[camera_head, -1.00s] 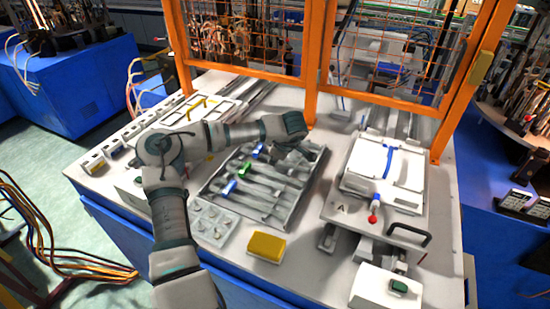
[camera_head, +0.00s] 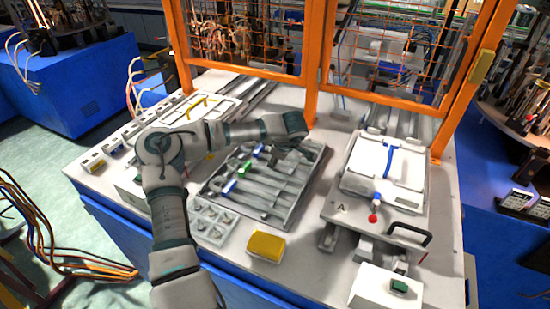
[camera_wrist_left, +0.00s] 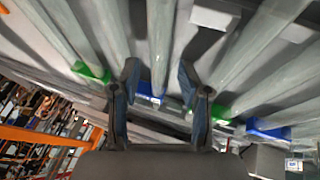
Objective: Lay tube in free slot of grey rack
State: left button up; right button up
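The grey rack (camera_head: 300,198) lies on the white bench. Several pale tubes lie side by side in it, with blue and green bands at their left ends in the head view. My left gripper (camera_head: 290,156) is over the far part of the rack. In the left wrist view its two fingers (camera_wrist_left: 160,84) are apart, on either side of a tube with a blue band (camera_wrist_left: 150,98), with gaps visible on both sides. A green-banded tube (camera_wrist_left: 92,72) lies to its left and another green-banded tube (camera_wrist_left: 222,113) to its right. The free slot cannot be made out. My right gripper is out of view.
A yellow block (camera_head: 266,246) and a small clear tray (camera_head: 214,221) are in front of the rack. A white fixture (camera_head: 370,176) with a blue piece and a red knob stands to the right. An orange mesh frame (camera_head: 311,85) rises behind.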

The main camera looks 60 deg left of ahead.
pick_arm(q)
jog(key=v, duration=1.2)
jog(key=shift+f, duration=0.15)
dwell(0.3)
